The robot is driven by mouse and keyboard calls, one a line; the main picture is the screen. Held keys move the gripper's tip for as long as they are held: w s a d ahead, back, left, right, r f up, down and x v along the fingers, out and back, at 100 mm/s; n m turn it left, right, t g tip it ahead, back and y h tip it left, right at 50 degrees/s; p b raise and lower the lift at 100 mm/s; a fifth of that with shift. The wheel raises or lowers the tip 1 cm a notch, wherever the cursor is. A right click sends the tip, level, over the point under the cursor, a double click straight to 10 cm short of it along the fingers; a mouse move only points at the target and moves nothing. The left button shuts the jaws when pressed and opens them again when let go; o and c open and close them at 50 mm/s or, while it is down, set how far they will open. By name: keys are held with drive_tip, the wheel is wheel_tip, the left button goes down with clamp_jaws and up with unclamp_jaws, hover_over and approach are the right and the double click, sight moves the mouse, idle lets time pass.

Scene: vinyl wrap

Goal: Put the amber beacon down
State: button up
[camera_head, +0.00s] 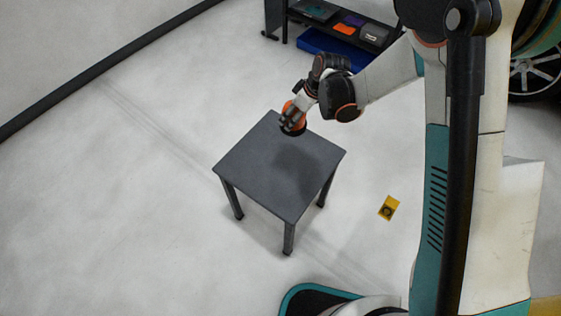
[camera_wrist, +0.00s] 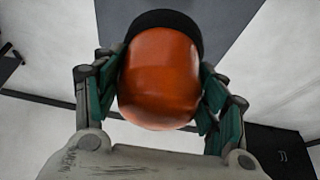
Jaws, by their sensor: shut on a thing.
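The amber beacon (camera_wrist: 160,80) has a rounded orange dome and a black base. In the wrist view my gripper (camera_wrist: 160,90) is shut on it, with a teal-padded finger against each side. In the head view the beacon (camera_head: 287,107) shows partly behind my gripper (camera_head: 292,118), at the far edge of a small dark grey table (camera_head: 270,165). The black base shows low, near the tabletop. I cannot tell whether it touches the top or is just above it.
The rest of the tabletop is bare. A dark shelf (camera_head: 372,33) with several items and a blue bin (camera_head: 318,43) stands behind. A yellow sign (camera_head: 389,208) lies on the pale floor to the right of the table. A car wheel (camera_head: 535,72) is at the far right.

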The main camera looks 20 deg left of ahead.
drive_tip(key=n, duration=0.2)
hover_over(281, 159)
drive_tip(key=shift+f+g, duration=0.3)
drive_tip(key=shift+f, duration=0.5)
drive_tip(key=shift+f+b, duration=3.7)
drive_tip(key=shift+f, duration=6.1)
drive_tip(key=o, duration=1.2)
drive_tip(key=shift+r, duration=0.1)
drive_tip(key=p+v, duration=0.4)
drive_tip(key=v, duration=0.8)
